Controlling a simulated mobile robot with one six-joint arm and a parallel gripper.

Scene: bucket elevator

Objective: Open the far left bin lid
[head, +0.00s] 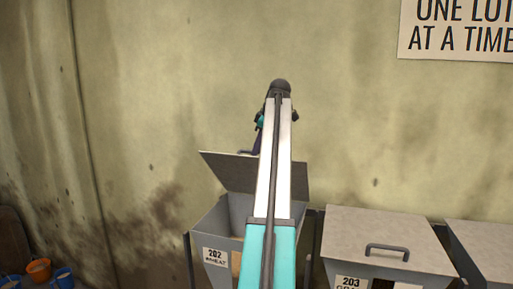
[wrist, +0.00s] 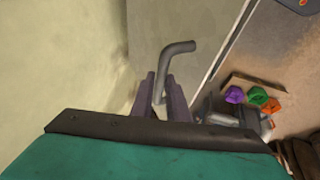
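The far left bin (head: 210,232), labelled 202, has its grey lid (head: 228,169) swung up at a steep tilt, so part of its inside shows. In the wrist view the lid's bent grey bar handle (wrist: 178,48) runs down between the two dark purple-grey fingers of my gripper (wrist: 160,88). The fingers are close together around the bar and look shut on it. In the head view my arm crosses in front of the bin and hides its right part and some of the lid. My gripper (head: 256,146) is mostly hidden behind the arm there, by the lid's top edge.
Bin 203 (head: 375,235) stands to the right with its lid down and handle on top. Another grey bin lid (head: 490,246) is at the right edge. Small buckets (head: 40,269) stand at lower left. A stained wall is behind. The wrist view shows purple, green and orange pieces (wrist: 257,97).

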